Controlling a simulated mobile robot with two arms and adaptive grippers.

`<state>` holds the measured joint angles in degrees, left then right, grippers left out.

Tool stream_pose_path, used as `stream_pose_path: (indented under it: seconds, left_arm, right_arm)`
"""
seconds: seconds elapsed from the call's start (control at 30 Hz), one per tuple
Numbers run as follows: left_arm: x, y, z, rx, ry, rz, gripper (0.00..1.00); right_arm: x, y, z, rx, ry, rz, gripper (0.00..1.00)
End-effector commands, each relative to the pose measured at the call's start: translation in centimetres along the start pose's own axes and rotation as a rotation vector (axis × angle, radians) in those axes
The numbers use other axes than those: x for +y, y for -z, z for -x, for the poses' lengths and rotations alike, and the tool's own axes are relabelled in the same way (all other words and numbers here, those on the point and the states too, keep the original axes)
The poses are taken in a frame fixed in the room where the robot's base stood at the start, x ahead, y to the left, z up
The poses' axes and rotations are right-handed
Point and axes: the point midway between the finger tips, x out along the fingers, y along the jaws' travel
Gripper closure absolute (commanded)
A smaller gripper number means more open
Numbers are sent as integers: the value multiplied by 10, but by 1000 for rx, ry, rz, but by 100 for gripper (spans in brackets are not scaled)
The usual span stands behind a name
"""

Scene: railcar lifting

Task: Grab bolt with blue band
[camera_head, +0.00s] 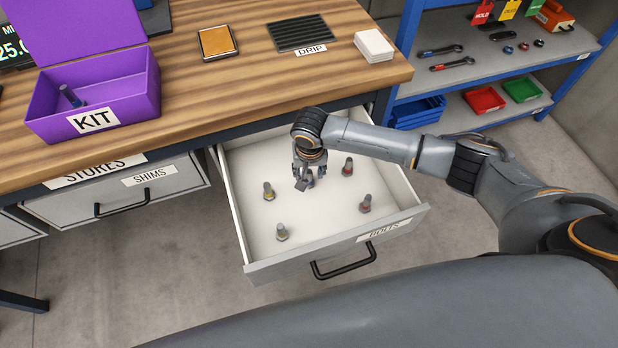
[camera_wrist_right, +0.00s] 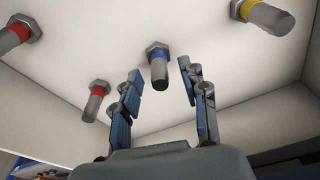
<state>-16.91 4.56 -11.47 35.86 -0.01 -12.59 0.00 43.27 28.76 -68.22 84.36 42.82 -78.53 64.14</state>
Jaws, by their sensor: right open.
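The bolt with the blue band (camera_wrist_right: 158,66) stands in the open drawer. In the right wrist view it shows between the two spread fingers of my right gripper (camera_wrist_right: 161,92), with a gap on each side. In the head view my right gripper (camera_head: 305,183) points down into the drawer (camera_head: 325,215) and mostly hides this bolt. Bolts with red bands stand to the right, one farther back (camera_head: 347,167) and one nearer (camera_head: 365,204). Another bolt (camera_head: 282,232) stands near the drawer front. My left gripper is not in view.
A purple KIT box (camera_head: 95,95) with its lid up stands on the wooden workbench (camera_head: 230,90) and holds a bolt (camera_head: 70,96). The drawer walls surround my right gripper. A blue shelf unit (camera_head: 500,65) with tools and trays stands at the right.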

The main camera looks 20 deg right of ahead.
Motion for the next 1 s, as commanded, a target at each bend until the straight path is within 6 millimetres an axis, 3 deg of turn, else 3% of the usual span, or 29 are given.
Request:
stream_pose_path:
  seconds: [0.2, 0.43, 0.8, 1.0]
  left_arm:
    - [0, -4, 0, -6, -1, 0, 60]
    - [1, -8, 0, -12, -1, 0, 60]
    - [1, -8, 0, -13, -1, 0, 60]
    - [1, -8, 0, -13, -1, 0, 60]
  right_arm:
    - [0, 0, -1, 0, 1, 0, 56]
    - [0, 0, -1, 0, 1, 0, 100]
    - [0, 0, 1, 1, 1, 0, 100]
    - [-1, 3, 14, 2, 4, 0, 100]
